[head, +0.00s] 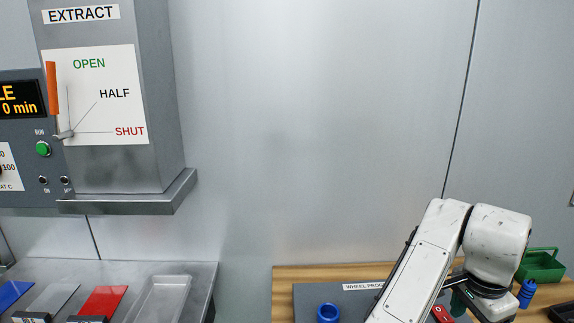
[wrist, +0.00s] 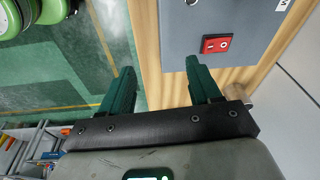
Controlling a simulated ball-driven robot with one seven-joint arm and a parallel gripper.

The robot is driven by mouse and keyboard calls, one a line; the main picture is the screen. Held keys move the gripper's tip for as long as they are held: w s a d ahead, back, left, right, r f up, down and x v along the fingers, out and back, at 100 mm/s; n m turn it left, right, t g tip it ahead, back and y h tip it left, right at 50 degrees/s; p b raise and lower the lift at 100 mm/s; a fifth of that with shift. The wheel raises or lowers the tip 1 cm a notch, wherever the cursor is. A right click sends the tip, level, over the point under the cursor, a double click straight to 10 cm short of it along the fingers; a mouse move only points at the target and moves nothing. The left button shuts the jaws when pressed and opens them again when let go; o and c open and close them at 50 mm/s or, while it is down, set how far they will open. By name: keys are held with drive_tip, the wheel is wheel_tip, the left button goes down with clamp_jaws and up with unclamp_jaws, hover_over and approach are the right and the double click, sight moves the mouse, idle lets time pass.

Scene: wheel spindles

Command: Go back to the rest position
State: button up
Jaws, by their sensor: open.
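My gripper (wrist: 160,88) shows in the wrist view with its two dark green fingers spread apart and nothing between them. The fingers are above the edge of a wooden bench (wrist: 149,45). In the head view my white arm rises at the lower right and bends down over the bench (head: 285,275); the gripper end is mostly hidden behind the arm there.
A grey plate (head: 312,297) labelled "WHEEL PRO..." lies on the bench with a blue ring-shaped part (head: 328,312). A red switch (wrist: 216,44) is close to my fingers. A green crate (head: 541,266) and blue part (head: 527,293) stand right. An extract box (head: 160,100) overhangs the steel counter (head: 205,282).

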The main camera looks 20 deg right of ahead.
drive_tip(key=s+f+n+t+h, duration=0.1)
drive_tip(key=s+f+n+h, duration=0.3)
drive_tip(key=f+n, duration=0.55)
drive_tip(key=s+a+f+n+y, duration=0.6)
drive_tip(key=s+a+f+n, duration=0.3)
drive_tip(key=s+a+f, duration=0.4)
drive_tip(key=s+a, duration=0.1)
drive_tip(key=a, duration=0.3)
drive_tip(key=shift+s+f, duration=0.4)
drive_tip(key=shift+d+n, duration=0.1)
drive_tip(key=shift+n, duration=0.15)
